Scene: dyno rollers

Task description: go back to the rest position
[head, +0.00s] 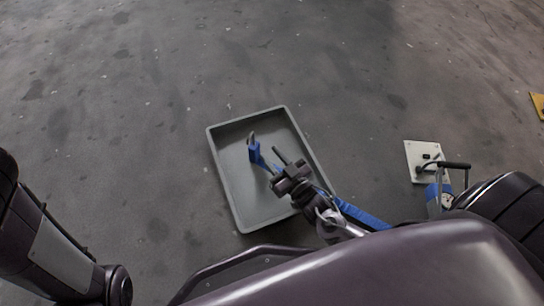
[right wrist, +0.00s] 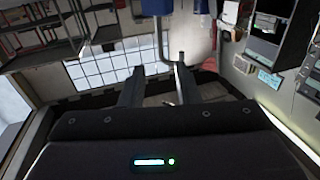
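My right gripper (head: 273,160) shows in the head view in front of the grey tray, seen from above. In the right wrist view its two dark fingers (right wrist: 159,88) stand apart. My left arm (head: 60,250) comes in at the left edge of the head view. Its gripper is outside the picture.
A shallow grey tray (head: 236,200) lies below my right gripper. A pale plate (head: 413,150) lies to the right, beside a dark-handled device (head: 453,165). The floor (head: 120,120) at left is clear.

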